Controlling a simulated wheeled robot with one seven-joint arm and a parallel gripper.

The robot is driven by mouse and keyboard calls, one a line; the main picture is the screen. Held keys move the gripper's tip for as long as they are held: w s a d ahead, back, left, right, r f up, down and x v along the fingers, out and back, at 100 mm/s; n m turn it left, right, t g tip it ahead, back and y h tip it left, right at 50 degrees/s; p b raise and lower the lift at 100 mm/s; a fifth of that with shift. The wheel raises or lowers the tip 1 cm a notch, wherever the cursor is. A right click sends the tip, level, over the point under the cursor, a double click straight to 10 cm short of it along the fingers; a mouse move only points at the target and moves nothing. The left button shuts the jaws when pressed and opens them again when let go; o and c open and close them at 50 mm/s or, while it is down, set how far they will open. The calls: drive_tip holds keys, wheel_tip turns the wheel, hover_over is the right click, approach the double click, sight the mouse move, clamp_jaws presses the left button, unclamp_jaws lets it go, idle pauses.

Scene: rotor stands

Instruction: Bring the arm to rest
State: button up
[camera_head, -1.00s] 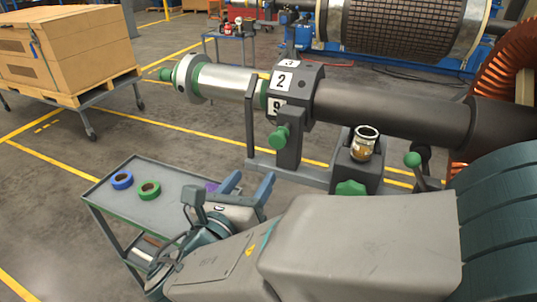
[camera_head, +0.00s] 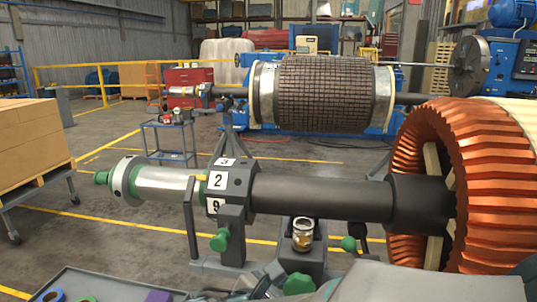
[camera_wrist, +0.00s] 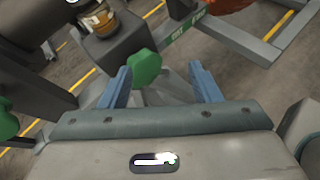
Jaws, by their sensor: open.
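My gripper (camera_wrist: 160,85) shows in the wrist view with its two blue fingers spread apart and nothing between them. Beyond the fingers is a green knob (camera_wrist: 145,69) on the rotor stand; I cannot tell how far off it is. In the head view my grey arm shows only at the bottom edge, and the gripper's fingers are not clearly visible there. The rotor shaft (camera_head: 325,195) rests in the stand, beside a block with numbers 2, 3 and 9 (camera_head: 230,183). A glass jar of amber contents (camera_head: 302,235) stands on the stand, right of the block.
A grey cart (camera_head: 100,284) at bottom left holds a blue ring (camera_head: 53,295), a green ring and a purple item (camera_head: 157,296). Large copper windings (camera_head: 480,190) stand at right. Boxes (camera_head: 32,140) sit on a cart at left.

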drive_tip(key=s+d+r+m+g+y+p, duration=0.2)
drive_tip(key=s+d+m+g+y+p, duration=0.1)
drive_tip(key=m, duration=0.9)
drive_tip(key=s+d+r+m+g+y+p, duration=0.2)
drive_tip(key=d+m+y+p, duration=0.3)
drive_tip(key=m, duration=0.8)
drive_tip(key=s+d+g, duration=0.1)
drive_tip(key=d, duration=0.2)
drive_tip(key=shift+s+m+g, duration=0.3)
drive_tip(key=shift+s, duration=0.05)
drive_tip(key=shift+d, duration=0.1)
drive_tip(key=c, duration=0.5)
drive_tip(key=shift+o, duration=0.2)
drive_tip(key=shift+d, duration=0.2)
